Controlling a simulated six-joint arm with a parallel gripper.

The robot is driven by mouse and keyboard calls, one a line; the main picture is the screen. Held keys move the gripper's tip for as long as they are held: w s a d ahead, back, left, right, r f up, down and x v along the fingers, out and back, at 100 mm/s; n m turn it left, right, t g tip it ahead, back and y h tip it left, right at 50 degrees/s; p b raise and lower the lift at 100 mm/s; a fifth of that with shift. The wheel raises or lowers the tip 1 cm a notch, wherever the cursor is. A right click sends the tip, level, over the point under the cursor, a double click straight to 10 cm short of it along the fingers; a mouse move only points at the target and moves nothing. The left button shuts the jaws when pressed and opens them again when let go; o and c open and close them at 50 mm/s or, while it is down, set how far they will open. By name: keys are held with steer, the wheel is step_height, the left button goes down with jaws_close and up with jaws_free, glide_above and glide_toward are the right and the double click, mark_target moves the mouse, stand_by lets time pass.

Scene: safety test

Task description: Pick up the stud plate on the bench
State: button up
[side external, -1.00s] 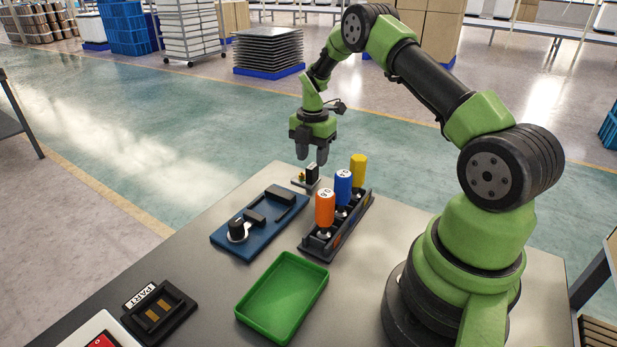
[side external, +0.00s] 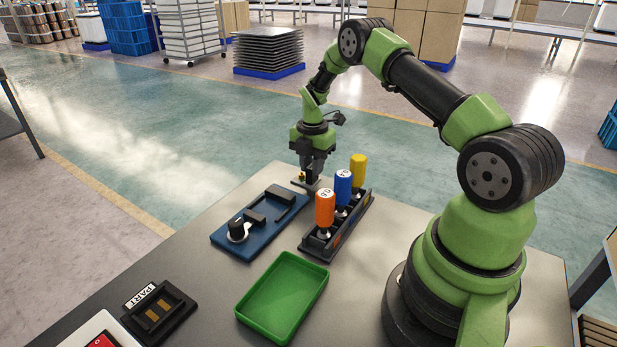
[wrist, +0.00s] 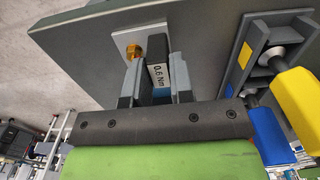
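The stud plate (side external: 299,183) lies at the far end of the bench, a small light plate with a gold stud and an upright black block. In the wrist view the plate (wrist: 127,37) shows with its gold stud (wrist: 131,50) and the block (wrist: 158,72), labelled "0.6 Nm". My gripper (side external: 311,181) is low over the plate and partly hides it in the side view. In the wrist view my gripper's fingers (wrist: 157,66) stand on either side of the block, open. A narrow gap seems to show at the left finger; contact on the right is unclear.
A dark rack (side external: 310,243) with orange (side external: 325,208), blue (side external: 343,187) and yellow (side external: 358,170) handled tools stands close by on the right. A blue fixture (side external: 232,241), a green tray (side external: 248,312) and a black PART holder (side external: 176,325) lie nearer. The bench edge is just beyond the plate.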

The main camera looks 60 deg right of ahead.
jaws_close()
steer(key=shift+r, duration=3.25)
